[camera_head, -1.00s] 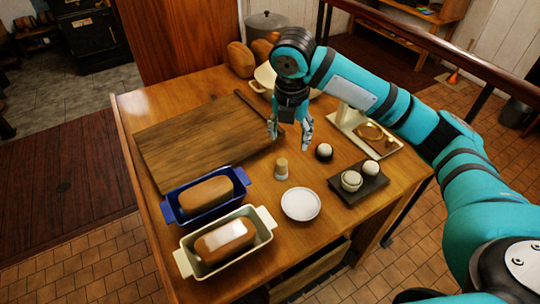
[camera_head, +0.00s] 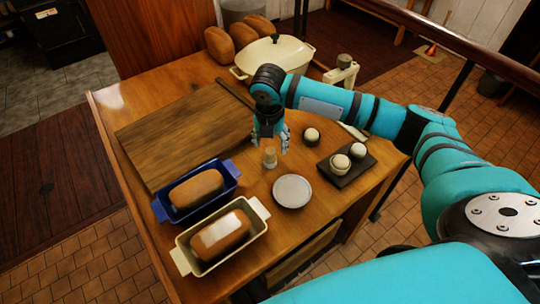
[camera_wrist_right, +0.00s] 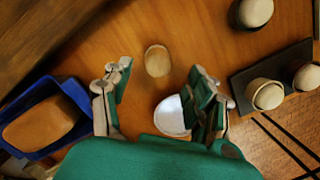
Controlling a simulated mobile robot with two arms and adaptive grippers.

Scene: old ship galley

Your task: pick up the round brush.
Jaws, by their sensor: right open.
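The small upright piece with a round tan top and paler lower part looks like the round brush (camera_head: 270,158). It stands on the wooden table between the blue loaf pan and the white plate (camera_head: 292,191). Its oval top also shows in the right wrist view (camera_wrist_right: 158,61), ahead of and between the fingers. My right gripper (camera_head: 271,140) is open and empty, pointing down just above and behind the brush in the head view. Its two spread fingers (camera_wrist_right: 160,80) show in the wrist view, with no contact visible. My left gripper is not in view.
The blue loaf pan (camera_head: 159,209) and cream loaf pan (camera_head: 182,262) hold loaves at the front left. A dark tray (camera_head: 346,179) with two pale-topped items and a round dark-and-white item (camera_head: 312,136) are to the right. A cutting board (camera_head: 185,135) lies left.

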